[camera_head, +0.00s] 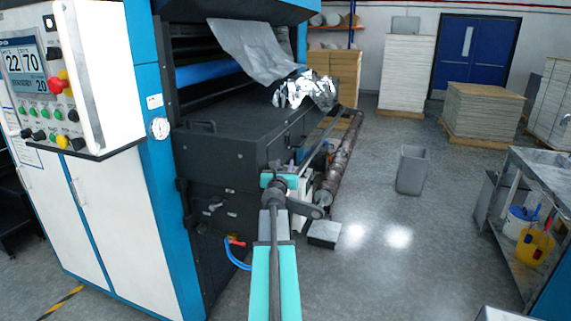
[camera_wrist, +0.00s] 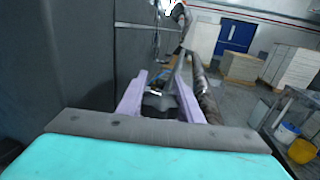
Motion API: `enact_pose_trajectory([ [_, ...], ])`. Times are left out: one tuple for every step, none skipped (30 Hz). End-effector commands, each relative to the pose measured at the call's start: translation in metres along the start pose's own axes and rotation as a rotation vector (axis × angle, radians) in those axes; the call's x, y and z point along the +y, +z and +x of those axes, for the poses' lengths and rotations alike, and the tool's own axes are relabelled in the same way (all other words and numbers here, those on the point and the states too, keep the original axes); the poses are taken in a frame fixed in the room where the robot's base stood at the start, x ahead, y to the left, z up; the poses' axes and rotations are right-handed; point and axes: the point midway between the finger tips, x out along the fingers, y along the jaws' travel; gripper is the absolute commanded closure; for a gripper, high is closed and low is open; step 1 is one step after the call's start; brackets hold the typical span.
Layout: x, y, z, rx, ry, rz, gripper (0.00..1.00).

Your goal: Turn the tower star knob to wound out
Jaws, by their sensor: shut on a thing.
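The star knob (camera_wrist: 158,104) is a dark, lobed shape in the wrist view, between the two purple fingers of my gripper (camera_wrist: 161,82). The fingers are shut on it from both sides. Its turned position cannot be read. In the head view my gripper (camera_head: 291,166) is at the lower right corner of the black machine, and its purple fingers just show beyond the teal wrist. The knob is hidden there behind my arm.
A long dark roller (camera_head: 338,165) runs away from the gripper beside the machine (camera_head: 225,150). Crumpled silver film (camera_head: 305,90) lies on top. A grey bin (camera_head: 412,169) stands on open floor to the right, with a metal workbench (camera_head: 548,175) beyond.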

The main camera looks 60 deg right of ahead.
Motion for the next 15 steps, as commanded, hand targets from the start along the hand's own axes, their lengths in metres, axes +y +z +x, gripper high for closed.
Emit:
enact_pose_trajectory([
  [-0.0009, 0.0016, -0.0006, 0.002, 0.018, 0.0, 0.9],
  [-0.0006, 0.0014, -0.0005, 0.002, 0.03, 0.0, 0.9],
  [0.0001, 0.0011, -0.0004, 0.002, 0.045, 0.0, 0.9],
  [0.0004, 0.001, -0.0004, 0.002, 0.055, -0.001, 0.9],
  [0.0012, 0.0009, -0.0004, 0.002, 0.067, -0.001, 0.9],
  [0.0018, 0.0008, -0.0004, 0.002, 0.08, -0.001, 0.9],
  [0.0025, 0.0009, -0.0005, 0.002, 0.09, -0.001, 0.9],
  [0.0027, 0.0008, -0.0004, 0.002, 0.099, -0.001, 0.9],
  [0.0031, 0.0009, -0.0004, 0.001, 0.111, 0.0, 0.9],
  [0.0033, 0.0009, -0.0004, 0.001, 0.119, 0.0, 0.9],
  [0.0034, 0.0008, -0.0004, 0.001, 0.126, 0.0, 0.9],
  [0.004, 0.0007, -0.0004, 0.001, 0.137, -0.001, 0.9],
  [0.0042, 0.0007, -0.0004, 0.001, 0.144, -0.001, 0.9],
  [0.0044, 0.0006, -0.0005, 0.001, 0.15, -0.001, 0.9],
  [0.0052, 0.0005, -0.0005, 0.001, 0.16, 0.0, 0.9],
])
